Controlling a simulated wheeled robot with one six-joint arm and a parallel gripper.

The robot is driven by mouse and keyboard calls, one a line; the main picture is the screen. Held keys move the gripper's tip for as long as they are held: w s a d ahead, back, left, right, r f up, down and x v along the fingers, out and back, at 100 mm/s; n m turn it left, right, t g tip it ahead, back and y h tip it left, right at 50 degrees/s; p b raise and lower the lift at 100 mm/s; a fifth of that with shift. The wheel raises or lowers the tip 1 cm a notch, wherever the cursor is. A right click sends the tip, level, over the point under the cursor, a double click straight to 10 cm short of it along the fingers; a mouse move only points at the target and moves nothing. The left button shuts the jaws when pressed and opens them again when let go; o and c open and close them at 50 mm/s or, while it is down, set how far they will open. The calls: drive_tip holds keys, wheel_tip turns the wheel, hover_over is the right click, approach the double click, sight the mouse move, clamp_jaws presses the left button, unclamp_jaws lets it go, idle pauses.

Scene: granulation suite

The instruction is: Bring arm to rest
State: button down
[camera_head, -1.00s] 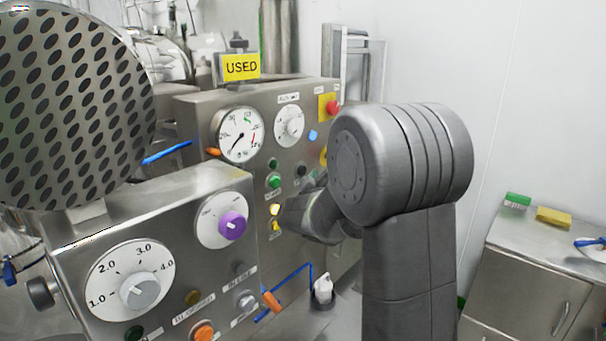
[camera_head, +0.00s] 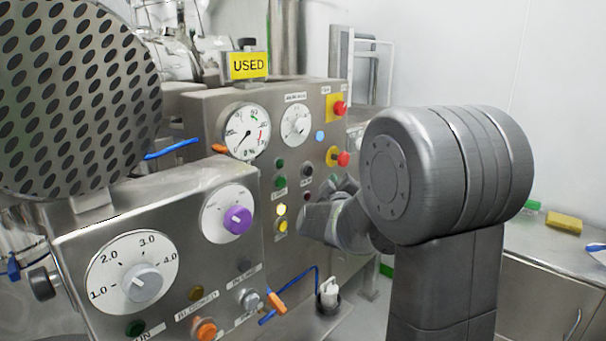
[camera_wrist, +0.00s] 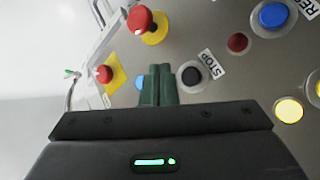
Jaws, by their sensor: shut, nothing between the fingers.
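My gripper (camera_wrist: 158,72) shows in the wrist view with its two dark green fingers together and nothing between them. The fingertips point at the steel control panel, just left of a black button (camera_wrist: 191,75) with a STOP label; whether they touch the panel I cannot tell. In the head view my arm stands at the right of the picture, in front of the panel (camera_head: 220,105), and hides the gripper's fingers.
Red knobs on yellow plates (camera_head: 343,159) stick out at the panel's right edge. A nearer panel with a large dial (camera_head: 130,268) and a purple knob (camera_head: 238,220) stands at left. A counter with a yellow block (camera_head: 564,223) is at right.

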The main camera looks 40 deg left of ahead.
drive_tip(key=shift+a, duration=0.15)
drive_tip(key=d+b, duration=0.1)
drive_tip(key=d, duration=0.3)
drive_tip(key=shift+s+b, duration=0.15)
drive_tip(key=shift+b, duration=0.15)
idle(0.3)
drive_tip(key=shift+a, duration=0.1)
